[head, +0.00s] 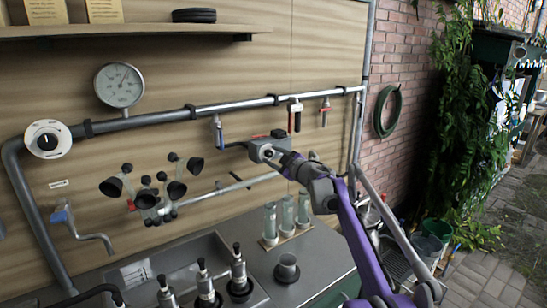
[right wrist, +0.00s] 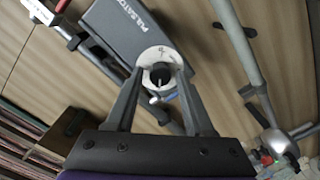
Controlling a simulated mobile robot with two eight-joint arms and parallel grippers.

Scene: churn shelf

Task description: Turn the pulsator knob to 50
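The pulsator box (right wrist: 125,38) is dark grey with white lettering that starts "PULSATO", in the right wrist view. A white dial (right wrist: 158,54) with small marks sits at its end, and the dark pulsator knob (right wrist: 160,76) is in front of it. A pale mark shows near the knob's lower edge; I cannot read its setting. My right gripper (right wrist: 160,84) is open, one finger on each side of the knob, with gaps visible. In the head view, my right gripper (head: 268,152) is at the wall below the pipe and mostly hides the knob. My left gripper is out of view.
A round gauge (head: 118,85) and another white dial (head: 48,140) are on the left of the wall. The metal pipe (head: 235,104) with several valves runs above my right gripper. A milking claw (head: 152,190) hangs left of it. Glass cylinders (head: 287,216) stand on the counter below.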

